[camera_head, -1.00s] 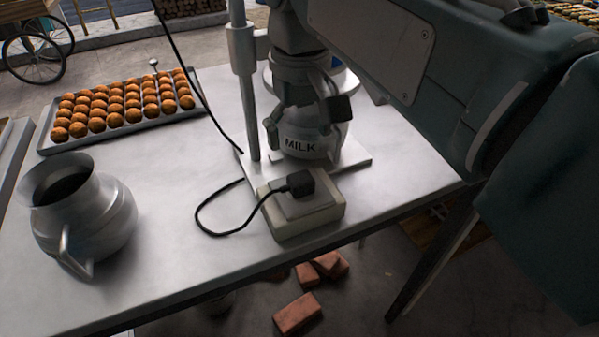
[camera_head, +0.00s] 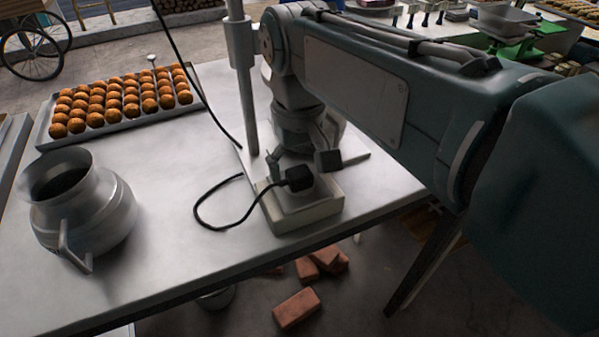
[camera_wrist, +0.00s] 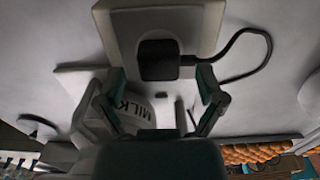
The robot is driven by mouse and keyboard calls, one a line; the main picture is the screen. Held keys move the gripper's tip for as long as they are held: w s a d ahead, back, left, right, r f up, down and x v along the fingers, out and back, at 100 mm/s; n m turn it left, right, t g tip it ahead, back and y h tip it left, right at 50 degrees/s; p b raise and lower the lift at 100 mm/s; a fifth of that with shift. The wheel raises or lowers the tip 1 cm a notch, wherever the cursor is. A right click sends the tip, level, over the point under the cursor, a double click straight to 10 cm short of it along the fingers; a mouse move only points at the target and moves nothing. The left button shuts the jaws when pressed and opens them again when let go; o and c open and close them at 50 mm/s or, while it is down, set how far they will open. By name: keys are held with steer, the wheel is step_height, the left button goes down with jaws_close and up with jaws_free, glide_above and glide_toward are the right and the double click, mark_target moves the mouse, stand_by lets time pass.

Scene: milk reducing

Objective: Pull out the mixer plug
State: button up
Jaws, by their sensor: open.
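The black mixer plug (camera_head: 299,178) sits in the socket on the pale box (camera_head: 297,212) near the table's front edge. Its black cord (camera_head: 196,210) loops to the left. In the wrist view the plug (camera_wrist: 160,60) lies just beyond my fingertips, roughly midway between them. My gripper (camera_head: 301,163) is open and points down at the box, behind the plug in the head view. In the wrist view my gripper (camera_wrist: 162,77) has one finger on each side, with nothing between the pads. The milk can (camera_wrist: 132,112) shows partly in the wrist view; my arm mostly hides it in the head view.
The metal stand pole (camera_head: 241,90) rises close left of my arm, with a cord hanging beside it. A metal jug (camera_head: 100,215) stands at the left. A tray of round orange-brown sweets (camera_head: 120,105) is behind it. The table (camera_head: 165,185) between is clear.

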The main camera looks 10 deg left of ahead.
mark_target(296, 171)
steer(key=shift+f, duration=0.9)
steer(key=shift+a, duration=0.15)
stand_by(0.6)
steer(key=shift+s, duration=0.1)
steer(key=c, duration=1.2)
steer(key=shift+o, duration=0.2)
steer(key=shift+r, duration=0.1)
steer(key=shift+r, duration=2.95)
